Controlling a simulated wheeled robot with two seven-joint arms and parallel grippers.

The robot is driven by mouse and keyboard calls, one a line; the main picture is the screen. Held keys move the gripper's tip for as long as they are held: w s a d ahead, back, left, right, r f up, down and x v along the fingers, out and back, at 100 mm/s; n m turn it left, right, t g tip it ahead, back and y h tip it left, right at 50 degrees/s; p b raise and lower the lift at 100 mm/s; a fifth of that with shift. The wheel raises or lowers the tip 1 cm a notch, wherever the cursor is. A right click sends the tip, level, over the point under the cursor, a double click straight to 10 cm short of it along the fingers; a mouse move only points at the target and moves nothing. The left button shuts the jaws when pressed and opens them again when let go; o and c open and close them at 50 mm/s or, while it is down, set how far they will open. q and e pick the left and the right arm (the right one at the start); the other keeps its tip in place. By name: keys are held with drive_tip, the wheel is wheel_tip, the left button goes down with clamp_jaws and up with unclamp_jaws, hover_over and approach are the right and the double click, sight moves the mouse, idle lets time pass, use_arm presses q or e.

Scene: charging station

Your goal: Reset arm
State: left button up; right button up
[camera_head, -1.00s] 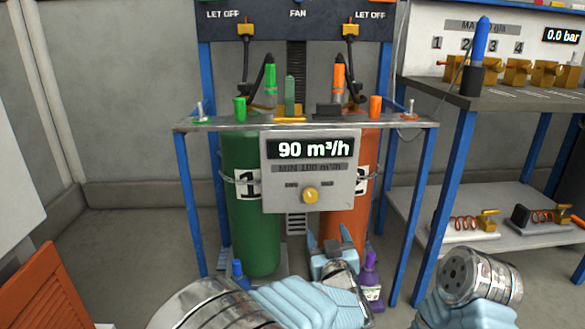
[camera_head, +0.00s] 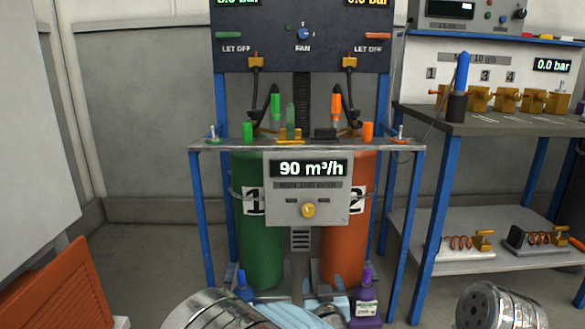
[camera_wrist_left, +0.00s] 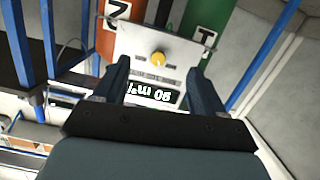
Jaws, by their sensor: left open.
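My left gripper (camera_head: 324,286) is at the bottom centre of the head view, low in front of the charging station, partly cut off by the frame edge. In the left wrist view its two dark fingers (camera_wrist_left: 158,75) are apart with nothing between them. That view is upside down and shows the control box with its yellow knob (camera_wrist_left: 158,59) beyond the fingers. My right arm (camera_head: 500,305) shows only as a metal joint at the bottom right of the head view. My right gripper is out of frame.
The charging station holds a green cylinder (camera_head: 260,250) and an orange cylinder (camera_head: 345,250) under a grey shelf (camera_head: 220,147). A purple bottle (camera_head: 366,300) stands close to my left gripper. A workbench (camera_head: 500,122) is at the right, an orange slatted panel (camera_head: 58,290) at the lower left.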

use_arm(q)
drive_tip(key=s+a+f+g+h+p, duration=0.1)
drive_tip(key=s+a+f+g+p, duration=0.25)
drive_tip(key=a+f, duration=0.5)
drive_tip(key=s+a+f+g+p, duration=0.3)
drive_tip(key=s+a+f+g, duration=0.3)
drive_tip(key=f, duration=0.4)
drive_tip(key=s+a+f+g+h+p, duration=0.1)
drive_tip(key=s+a+f+g, duration=0.1)
drive_tip(key=s, duration=0.7)
drive_tip(key=s+a+f+g+h+p, duration=0.2)
drive_tip(key=s+g, duration=0.2)
drive_tip(key=s, duration=0.6)
drive_tip(key=shift+s+a+f+n, duration=0.15)
drive_tip(key=shift+a+f+n, duration=0.1)
drive_tip(key=shift+f+n, duration=0.1)
